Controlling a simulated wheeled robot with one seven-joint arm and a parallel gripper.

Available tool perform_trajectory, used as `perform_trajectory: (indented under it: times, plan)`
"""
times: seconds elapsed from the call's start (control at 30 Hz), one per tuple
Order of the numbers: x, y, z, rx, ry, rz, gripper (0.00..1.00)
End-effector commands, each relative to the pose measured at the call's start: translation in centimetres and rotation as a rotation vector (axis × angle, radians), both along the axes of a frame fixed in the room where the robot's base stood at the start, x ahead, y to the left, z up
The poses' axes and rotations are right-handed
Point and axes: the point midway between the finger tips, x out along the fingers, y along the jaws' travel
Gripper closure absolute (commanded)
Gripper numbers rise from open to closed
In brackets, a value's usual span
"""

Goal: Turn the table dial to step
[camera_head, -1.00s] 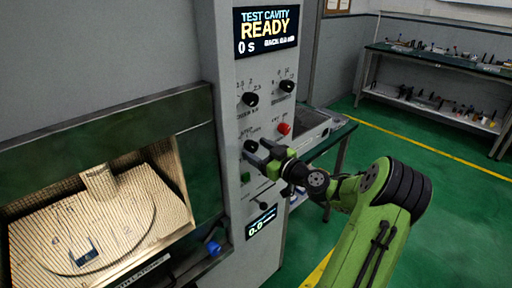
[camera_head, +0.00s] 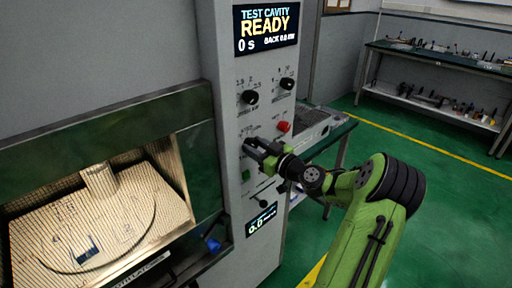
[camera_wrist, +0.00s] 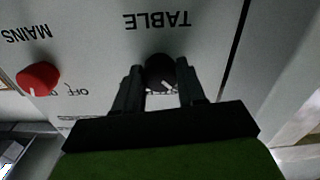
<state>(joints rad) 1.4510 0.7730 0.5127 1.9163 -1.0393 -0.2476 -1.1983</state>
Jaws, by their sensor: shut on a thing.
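The table dial (camera_wrist: 160,72) is a round black knob with a white pointer line, below the upside-down word TABLE in the wrist view. My gripper (camera_wrist: 160,88) is shut on it, one dark finger on each side. In the head view my gripper (camera_head: 254,149) is at the panel and hides most of the dial. The pointer line slants toward the lower right in the wrist view. The small lettering around the dial is mostly covered by the fingers and too blurred to read.
A red MAINS knob (camera_wrist: 38,78) sits beside the dial. Two black knobs (camera_head: 249,97) (camera_head: 287,84) are above, under a display (camera_head: 266,31) reading READY. A green button (camera_head: 246,176) and a lower black knob (camera_head: 263,203) are below. The lit cavity (camera_head: 95,215) is at left.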

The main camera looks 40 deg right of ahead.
Motion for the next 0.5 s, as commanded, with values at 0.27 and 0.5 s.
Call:
perform_trajectory:
  times: [0.27, 0.5]
  plan:
    - [0.02, 0.01, -0.07, 0.149, 0.005, 0.000, 0.91]
    - [0.00, -0.03, -0.05, 0.354, 0.012, 0.000, 0.91]
